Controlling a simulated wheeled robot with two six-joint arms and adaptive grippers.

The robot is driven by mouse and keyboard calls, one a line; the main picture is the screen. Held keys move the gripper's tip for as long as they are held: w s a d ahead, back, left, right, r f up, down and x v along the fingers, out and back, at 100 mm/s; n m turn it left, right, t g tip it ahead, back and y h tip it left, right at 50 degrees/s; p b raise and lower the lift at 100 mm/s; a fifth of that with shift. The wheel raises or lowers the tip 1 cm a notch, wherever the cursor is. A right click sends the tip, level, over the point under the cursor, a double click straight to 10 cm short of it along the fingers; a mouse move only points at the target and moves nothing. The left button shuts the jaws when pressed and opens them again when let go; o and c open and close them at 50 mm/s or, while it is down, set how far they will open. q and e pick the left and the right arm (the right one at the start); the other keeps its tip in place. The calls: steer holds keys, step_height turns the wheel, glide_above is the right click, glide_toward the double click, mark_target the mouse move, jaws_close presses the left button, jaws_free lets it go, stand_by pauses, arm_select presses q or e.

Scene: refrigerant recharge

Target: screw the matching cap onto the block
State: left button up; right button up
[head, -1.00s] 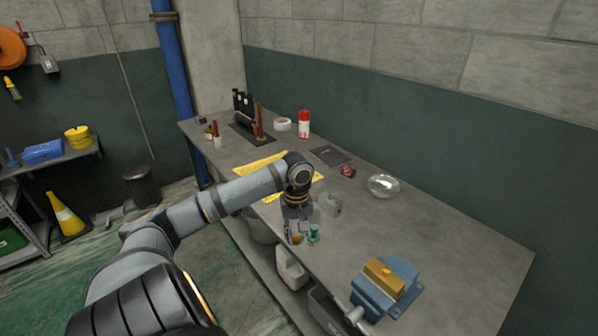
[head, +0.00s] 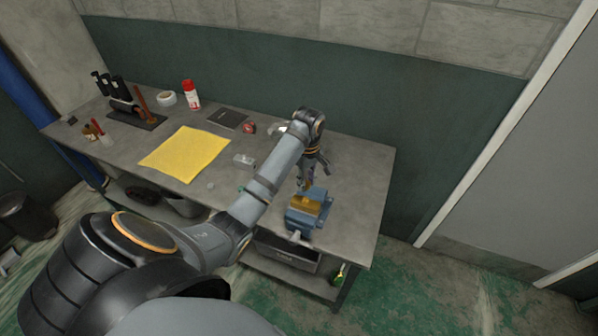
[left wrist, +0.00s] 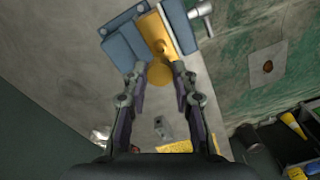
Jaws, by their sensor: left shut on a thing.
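The brass-yellow block (head: 306,206) is clamped in a blue vise (head: 300,221) near the front of the workbench. It also shows in the left wrist view (left wrist: 153,30), between the vise jaws (left wrist: 125,42). My left gripper (head: 308,182) is above the vise, pointing down. In the left wrist view its fingertips (left wrist: 160,68) are shut on a round brass cap (left wrist: 158,74), seen against the block's near end. I cannot tell whether cap and block touch. A small green cap (head: 241,189) lies on the bench, partly hidden by my left arm. My right gripper is not in view.
A grey metal piece (head: 245,160) and a yellow sheet (head: 185,152) lie left of my arm. A red-and-white can (head: 191,96), tape roll (head: 167,98) and tool rack (head: 130,112) stand farther back. The bench's right end (head: 365,180) is clear.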

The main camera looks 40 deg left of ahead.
mark_target(306, 199)
arm_select(q)
steer(key=shift+a+f, duration=0.1)
steer(key=shift+f, duration=0.35)
step_height(306, 199, down, 3)
steer(key=shift+s+f, duration=0.1)
steer(key=shift+f, duration=0.55)
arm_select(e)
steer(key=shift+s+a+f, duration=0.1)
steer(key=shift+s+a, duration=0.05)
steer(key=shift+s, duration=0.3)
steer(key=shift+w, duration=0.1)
arm_select(q)
steer(key=shift+f, duration=0.9)
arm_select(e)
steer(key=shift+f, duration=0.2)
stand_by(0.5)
arm_select(q)
steer(key=shift+r, duration=0.1)
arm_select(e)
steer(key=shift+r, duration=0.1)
